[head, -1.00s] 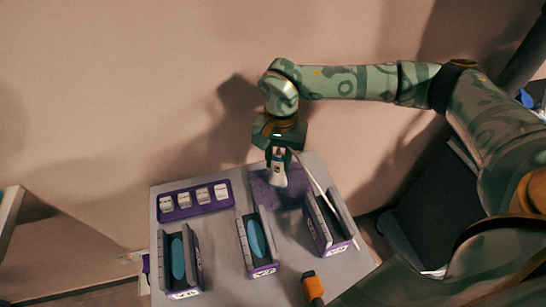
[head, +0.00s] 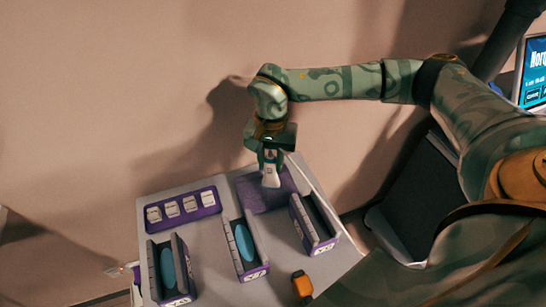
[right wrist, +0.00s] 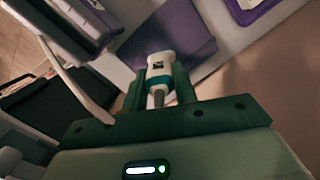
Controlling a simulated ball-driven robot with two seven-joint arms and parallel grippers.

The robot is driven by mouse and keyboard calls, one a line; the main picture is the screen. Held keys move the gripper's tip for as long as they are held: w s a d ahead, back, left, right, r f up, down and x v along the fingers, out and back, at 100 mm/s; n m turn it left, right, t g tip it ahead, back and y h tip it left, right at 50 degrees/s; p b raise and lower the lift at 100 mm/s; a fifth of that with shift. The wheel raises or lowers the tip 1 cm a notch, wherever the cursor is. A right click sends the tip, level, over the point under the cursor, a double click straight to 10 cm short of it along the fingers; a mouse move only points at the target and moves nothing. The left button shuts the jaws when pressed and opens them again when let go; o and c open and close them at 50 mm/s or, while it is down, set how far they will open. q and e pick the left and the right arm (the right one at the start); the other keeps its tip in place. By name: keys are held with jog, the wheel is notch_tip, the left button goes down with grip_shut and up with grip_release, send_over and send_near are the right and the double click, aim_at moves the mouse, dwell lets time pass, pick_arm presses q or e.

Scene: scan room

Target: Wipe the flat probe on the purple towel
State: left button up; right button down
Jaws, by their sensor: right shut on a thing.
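My right gripper (head: 270,162) is shut on the white flat probe (head: 271,177), which points down over the purple towel (head: 287,194) at the back of the grey table. The right wrist view shows the probe (right wrist: 160,68) with a teal band between the green fingers, and the towel (right wrist: 190,32) beyond its tip. I cannot tell whether the tip touches the towel. A pale cable (right wrist: 72,78) shows at the left of the right wrist view. My left gripper is not in view.
Three purple-and-grey holders stand along the table: left (head: 181,285), middle (head: 254,272) and right (head: 322,246). The left and middle ones hold teal oval things. A purple tray (head: 181,220) of white blocks lies back left. An orange-capped object (head: 302,283) is at the front.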

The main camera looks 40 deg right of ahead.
jog(key=shift+w+a, duration=0.3)
jog(key=shift+a, duration=0.65)
jog(key=shift+w+a, duration=0.3)
jog(key=shift+a, duration=0.6)
jog(key=shift+d, duration=0.1)
jog(key=shift+s+d+p, duration=0.25)
jog(key=shift+d+p, duration=0.1)
jog(key=shift+d, duration=0.35)
jog(key=shift+s+d+p, duration=0.2)
jog(key=shift+d+p, duration=0.1)
jog(key=shift+d, duration=0.4)
jog(key=shift+s+d+p, duration=0.25)
jog(key=shift+d+p, duration=0.1)
jog(key=shift+d, duration=0.35)
jog(key=a, duration=0.2)
jog(key=w+a, duration=0.1)
jog(key=a, duration=0.1)
jog(key=shift+w+a, duration=0.2)
jog(key=shift+d, duration=0.1)
jog(key=shift+s+d+p, duration=0.25)
jog(key=shift+d+p, duration=0.05)
jog(key=shift+d, duration=0.4)
jog(key=shift+s+d+p, duration=0.2)
jog(key=shift+d+p, duration=0.15)
jog(key=shift+d, duration=0.35)
jog(key=shift+s+d+p, duration=0.25)
jog(key=shift+d+p, duration=0.05)
jog(key=shift+d, duration=0.4)
